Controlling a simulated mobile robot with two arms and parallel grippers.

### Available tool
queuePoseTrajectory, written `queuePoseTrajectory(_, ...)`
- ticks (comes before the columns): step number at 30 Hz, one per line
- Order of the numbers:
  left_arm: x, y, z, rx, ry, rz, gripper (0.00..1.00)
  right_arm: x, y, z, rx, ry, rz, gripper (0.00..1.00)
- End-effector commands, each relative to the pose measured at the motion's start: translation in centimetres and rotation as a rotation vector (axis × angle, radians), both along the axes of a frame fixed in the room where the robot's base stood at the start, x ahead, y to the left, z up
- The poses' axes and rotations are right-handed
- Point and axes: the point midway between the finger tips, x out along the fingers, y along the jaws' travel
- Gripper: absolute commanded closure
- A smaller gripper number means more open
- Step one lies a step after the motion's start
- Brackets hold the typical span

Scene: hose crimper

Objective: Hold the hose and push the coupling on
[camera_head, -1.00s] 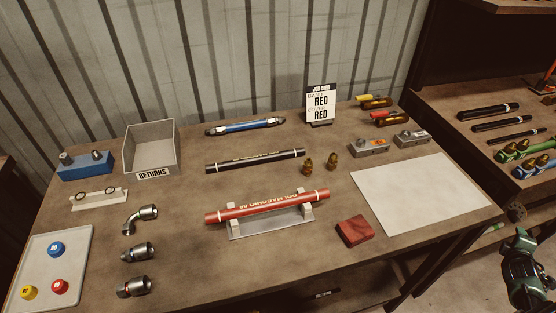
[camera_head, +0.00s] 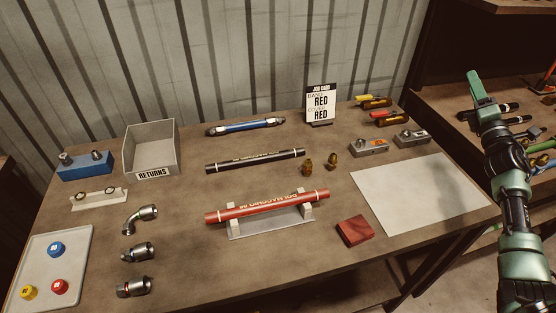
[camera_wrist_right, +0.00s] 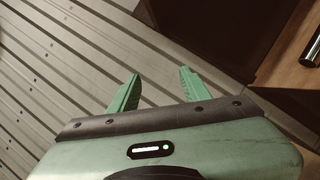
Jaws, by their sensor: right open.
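A red hose (camera_head: 266,206) with pale lettering and bands rests on a grey cradle (camera_head: 272,227) at the middle of the bench. Three metal couplings lie left of it: an elbow one (camera_head: 140,217), a straight one (camera_head: 138,252) and one with a red band (camera_head: 134,287). My right gripper (camera_head: 474,88) is raised at the right, beyond the bench's right end and far from the hose. In the right wrist view its two green fingers (camera_wrist_right: 158,88) stand apart with nothing between them. My left gripper is not in view.
A black hose (camera_head: 255,160) and a blue hose (camera_head: 245,127) lie behind. A card (camera_head: 321,104) reads RED. A returns bin (camera_head: 151,150), a tray with coloured caps (camera_head: 80,250), a red block (camera_head: 354,231) and a white sheet (camera_head: 420,195) also occupy the bench.

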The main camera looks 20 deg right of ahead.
Motion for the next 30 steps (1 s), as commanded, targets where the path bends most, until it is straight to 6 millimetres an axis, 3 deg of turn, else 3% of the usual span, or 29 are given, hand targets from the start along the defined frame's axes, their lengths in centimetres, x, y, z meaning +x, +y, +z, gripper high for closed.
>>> queuePoseTrajectory(1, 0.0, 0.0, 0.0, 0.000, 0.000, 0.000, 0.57, 1.6, 2.6, 1.0, -0.029, -0.011, 0.064, 0.53)
queuePoseTrajectory(6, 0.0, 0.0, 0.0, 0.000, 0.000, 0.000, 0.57, 5.8, 11.6, 3.6, -0.136, -0.035, 0.278, 0.53)
queuePoseTrajectory(10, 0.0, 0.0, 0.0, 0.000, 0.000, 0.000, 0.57, 7.9, 18.9, 5.4, -0.228, -0.050, 0.446, 0.53)
queuePoseTrajectory(15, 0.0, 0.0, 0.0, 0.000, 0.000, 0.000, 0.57, 9.2, 28.8, 7.2, -0.366, -0.058, 0.674, 0.53)
queuePoseTrajectory(23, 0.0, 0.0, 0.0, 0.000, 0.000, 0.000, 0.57, 7.7, 44.3, 8.0, -0.638, -0.035, 1.048, 0.53)
queuePoseTrajectory(26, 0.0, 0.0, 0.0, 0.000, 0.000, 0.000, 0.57, 5.9, 49.9, 7.3, -0.776, -0.002, 1.202, 0.53)
queuePoseTrajectory(30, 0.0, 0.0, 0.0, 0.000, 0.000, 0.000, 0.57, 2.2, 56.9, 4.9, -1.026, 0.089, 1.427, 0.53)
